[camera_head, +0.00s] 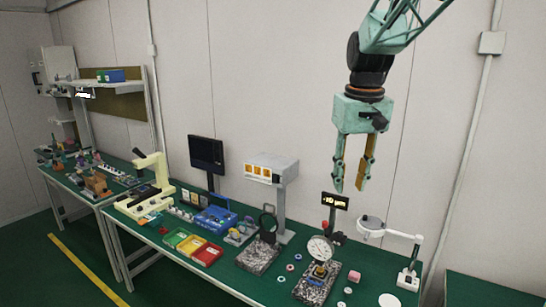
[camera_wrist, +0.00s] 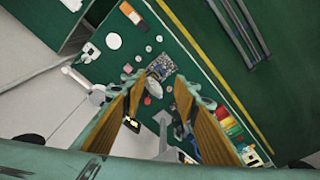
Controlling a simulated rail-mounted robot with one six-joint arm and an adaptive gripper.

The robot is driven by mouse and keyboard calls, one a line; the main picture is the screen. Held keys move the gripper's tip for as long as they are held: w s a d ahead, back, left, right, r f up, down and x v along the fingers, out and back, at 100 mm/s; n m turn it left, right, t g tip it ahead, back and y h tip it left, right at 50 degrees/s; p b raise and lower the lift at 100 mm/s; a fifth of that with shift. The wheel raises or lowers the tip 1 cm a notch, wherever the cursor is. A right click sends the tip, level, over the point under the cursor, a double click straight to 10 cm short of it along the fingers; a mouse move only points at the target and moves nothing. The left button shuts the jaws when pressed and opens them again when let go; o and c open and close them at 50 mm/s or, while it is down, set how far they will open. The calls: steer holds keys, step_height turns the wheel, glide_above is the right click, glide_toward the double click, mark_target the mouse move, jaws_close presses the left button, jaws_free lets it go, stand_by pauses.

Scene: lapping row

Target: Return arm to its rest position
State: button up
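My gripper (camera_head: 351,188) hangs in the air above the right part of the green workbench (camera_head: 262,286), pointing down. In the head view its two fingers are spread apart with nothing between them. The wrist view also shows the gripper (camera_wrist: 152,83) with its tan-padded fingers apart. Bench items show far below, between and beyond the fingertips. The fingers touch nothing that I can see.
Below stand a dial gauge on a granite base (camera_head: 315,290), a small display (camera_head: 335,201), a magnifier lamp (camera_head: 372,224) and a grey box on a post (camera_head: 271,168). Coloured bins (camera_head: 190,245) and a monitor (camera_head: 206,154) are to the left. The air around the gripper is clear.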

steer(key=s+r+t+b, duration=0.1)
steer(key=s+b, duration=0.3)
steer(key=s, duration=1.8)
steer(key=s+f+b, duration=0.2)
steer(key=s+f, duration=0.2)
steer(key=s, duration=0.6)
steer(key=s+f+m+t+b, duration=0.1)
steer(key=s+f, duration=0.4)
steer(key=s, duration=0.6)
steer(key=shift+s+f+m+b, duration=0.25)
steer(key=shift+m+b, duration=0.05)
steer(key=shift+b, duration=0.6)
